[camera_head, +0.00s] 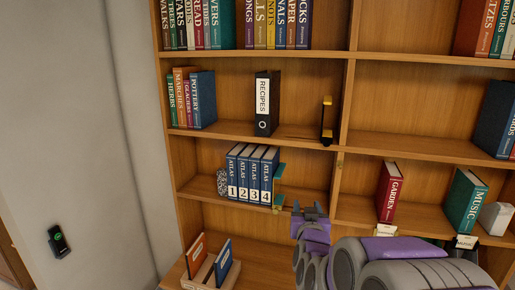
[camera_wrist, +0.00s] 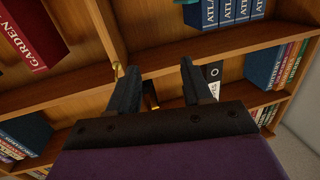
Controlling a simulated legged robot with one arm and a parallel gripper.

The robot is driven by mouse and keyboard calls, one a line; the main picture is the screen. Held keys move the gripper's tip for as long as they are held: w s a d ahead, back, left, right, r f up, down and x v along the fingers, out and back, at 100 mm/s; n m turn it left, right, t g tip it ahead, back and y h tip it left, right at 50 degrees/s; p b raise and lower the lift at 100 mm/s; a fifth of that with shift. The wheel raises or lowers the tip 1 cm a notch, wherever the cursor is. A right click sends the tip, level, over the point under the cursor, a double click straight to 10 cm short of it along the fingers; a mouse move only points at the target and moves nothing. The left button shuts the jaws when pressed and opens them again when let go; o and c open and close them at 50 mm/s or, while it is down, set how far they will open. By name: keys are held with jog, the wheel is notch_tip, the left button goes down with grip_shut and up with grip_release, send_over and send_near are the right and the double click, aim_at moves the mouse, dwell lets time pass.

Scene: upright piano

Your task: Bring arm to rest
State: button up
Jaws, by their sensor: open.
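My gripper (camera_head: 310,210) is at the end of my purple and grey arm, in front of the bookcase in the head view, right of the atlas volumes. In the wrist view my gripper (camera_wrist: 157,68) shows two dark fingers spread apart with nothing held between them. The arm reaches in from the lower right of the head view. It hides part of the lower shelves.
The wooden bookcase (camera_head: 230,142) fills most of the view. Blue atlas volumes (camera_head: 248,175), a black recipes binder (camera_head: 265,103), a red garden book (camera_head: 390,192) and a green music book (camera_head: 464,202) stand on it. A grey wall (camera_head: 80,130) is at left.

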jog(key=s+a+f+n+g+y+b, duration=0.1)
jog(key=s+a+f+g+y, duration=0.1)
jog(key=s+f+g, duration=0.6)
jog(key=s+a+f+n+g+y+b, duration=0.1)
jog(key=s+a+f+g+b, duration=0.3)
jog(key=s, duration=0.8)
jog(key=s+d+f+g, duration=0.2)
jog(key=s+g, duration=0.1)
jog(key=s, duration=1)
jog(key=s+d+f+g, duration=0.2)
jog(key=s+g, duration=0.2)
jog(key=s, duration=0.9)
jog(key=shift+s+f+h, duration=0.15)
jog(key=shift+f+h, duration=0.1)
jog(key=shift+h, duration=0.15)
